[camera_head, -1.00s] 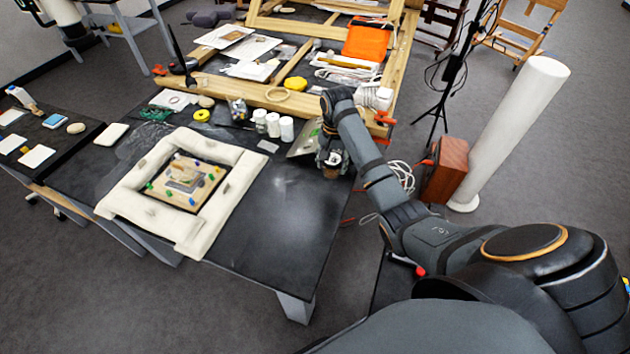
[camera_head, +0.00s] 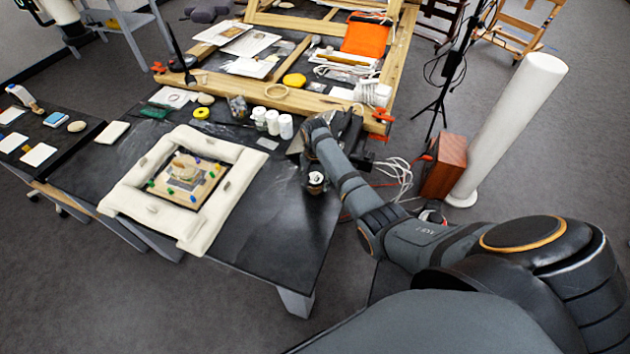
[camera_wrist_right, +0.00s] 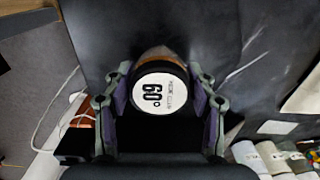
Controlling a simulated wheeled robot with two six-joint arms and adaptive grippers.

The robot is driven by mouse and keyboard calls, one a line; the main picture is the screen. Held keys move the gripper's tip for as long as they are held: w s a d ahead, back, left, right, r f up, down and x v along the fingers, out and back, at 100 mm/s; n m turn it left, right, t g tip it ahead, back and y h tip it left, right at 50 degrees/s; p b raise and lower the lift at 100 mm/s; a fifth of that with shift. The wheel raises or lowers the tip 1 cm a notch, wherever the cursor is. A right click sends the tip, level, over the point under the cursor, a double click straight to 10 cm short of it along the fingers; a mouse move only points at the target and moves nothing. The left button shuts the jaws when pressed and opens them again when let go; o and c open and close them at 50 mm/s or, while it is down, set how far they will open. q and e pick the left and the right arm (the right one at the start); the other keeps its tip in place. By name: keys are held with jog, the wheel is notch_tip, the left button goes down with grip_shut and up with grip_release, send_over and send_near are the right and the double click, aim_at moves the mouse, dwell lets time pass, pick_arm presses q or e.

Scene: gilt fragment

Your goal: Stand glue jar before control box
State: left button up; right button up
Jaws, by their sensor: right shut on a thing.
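The glue jar (camera_head: 316,178) is a small brown jar with a white lid, near the right edge of the dark table. In the right wrist view the lid of the jar (camera_wrist_right: 159,92) faces the camera and reads "60°", with amber-brown side showing above it. My right gripper (camera_head: 315,185) is shut around the jar, one finger on each side. It also shows in the right wrist view (camera_wrist_right: 161,100). Whether the jar touches the table is unclear. A dark box-like shape (camera_head: 350,128) behind my right arm may be the control box; it is partly hidden. My left gripper is out of view.
A white padded frame (camera_head: 140,178) surrounds a wooden fragment (camera_head: 186,172) on the table's left. Several white bottles (camera_head: 273,123) stand behind the jar. Bare tabletop (camera_head: 275,215) lies left and front of the jar. White cables (camera_head: 398,172) hang by the right edge.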

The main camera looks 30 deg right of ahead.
aim_at(315, 179)
jog(key=o, duration=1.4)
jog(key=shift+r, duration=0.15)
notch_tip(315, 179, up, 12)
jog(key=shift+f+b, duration=0.1)
jog(key=shift+b, duration=0.65)
